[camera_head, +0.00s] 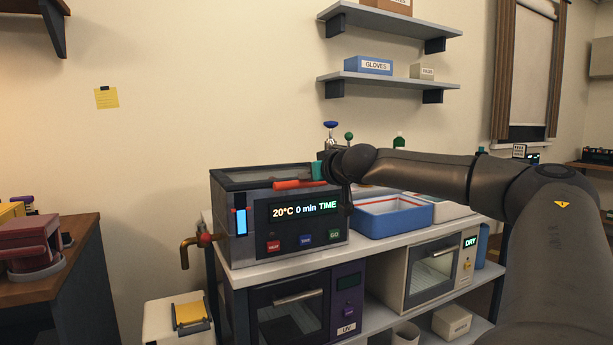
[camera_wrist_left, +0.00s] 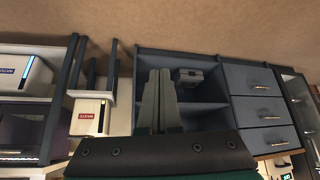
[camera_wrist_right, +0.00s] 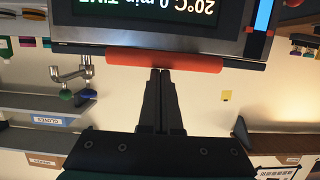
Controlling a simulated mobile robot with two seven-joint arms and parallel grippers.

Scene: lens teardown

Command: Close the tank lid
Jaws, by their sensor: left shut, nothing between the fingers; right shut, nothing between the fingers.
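The tank (camera_head: 258,242) is a dark box on the bench with a lit display reading 20°C 0 min TIME. Its dark-framed lid (camera_head: 250,177) with a red handle (camera_head: 292,185) lies low over the top; I cannot tell whether it is fully down. My right gripper (camera_wrist_right: 162,73) is shut and empty, its fingertips close to the middle of the red handle (camera_wrist_right: 165,60); contact is unclear. In the head view my right wrist partly hides the tank's right end. My left gripper (camera_wrist_left: 161,74) is shut and empty, away from the tank, and outside the head view.
A blue tray (camera_head: 392,222) stands right of the tank. A tap (camera_head: 204,239) sticks out at the tank's left. Shelves (camera_head: 388,79) hang above. In the left wrist view there is a grey cabinet with drawers (camera_wrist_left: 258,110).

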